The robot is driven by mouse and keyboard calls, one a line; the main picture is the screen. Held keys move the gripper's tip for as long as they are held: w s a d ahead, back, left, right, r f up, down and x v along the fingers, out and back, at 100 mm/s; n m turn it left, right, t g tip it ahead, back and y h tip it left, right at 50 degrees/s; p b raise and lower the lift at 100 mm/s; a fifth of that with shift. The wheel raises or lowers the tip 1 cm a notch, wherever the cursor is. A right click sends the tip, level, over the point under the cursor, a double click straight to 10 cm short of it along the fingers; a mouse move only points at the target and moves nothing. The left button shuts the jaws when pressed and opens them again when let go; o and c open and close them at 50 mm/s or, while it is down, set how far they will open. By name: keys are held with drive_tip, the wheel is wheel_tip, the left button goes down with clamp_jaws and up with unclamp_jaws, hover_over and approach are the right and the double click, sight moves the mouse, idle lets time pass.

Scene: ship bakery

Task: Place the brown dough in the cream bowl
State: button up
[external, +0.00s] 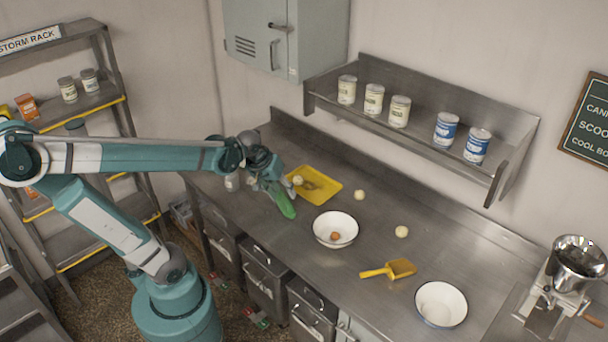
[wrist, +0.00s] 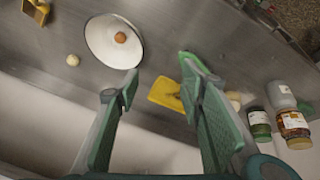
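A small brown dough ball (external: 335,236) lies inside the middle white-looking bowl (external: 322,223). The wrist view also shows the dough (wrist: 120,37) in that bowl (wrist: 99,34). A second pale bowl (external: 441,304) stands empty at the right of the counter. I cannot tell by colour which bowl is the cream one. My gripper (external: 284,203) is above the counter, left of the middle bowl and near the yellow tray. In the wrist view my gripper (wrist: 162,77) has its two green fingers spread wide, with nothing held between them.
The yellow tray (external: 326,179) has a pale dough ball (external: 297,180) at its left. Pale dough balls (external: 359,195) (external: 401,231) and a yellow scoop (external: 399,269) lie near the bowls. Jars (wrist: 293,128) stand nearby. A wall shelf (external: 425,125) holds several cans.

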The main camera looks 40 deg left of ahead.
drive_tip(key=s+a+f+m+t+b, duration=0.1)
drive_tip(key=s+a+m+t+b, duration=0.1)
drive_tip(key=s, duration=0.5)
drive_tip(key=shift+s+a+f+m+b, duration=0.4)
drive_tip(key=shift+a+m, duration=0.6)
drive_tip(key=shift+m, duration=0.3)
idle(0.3)
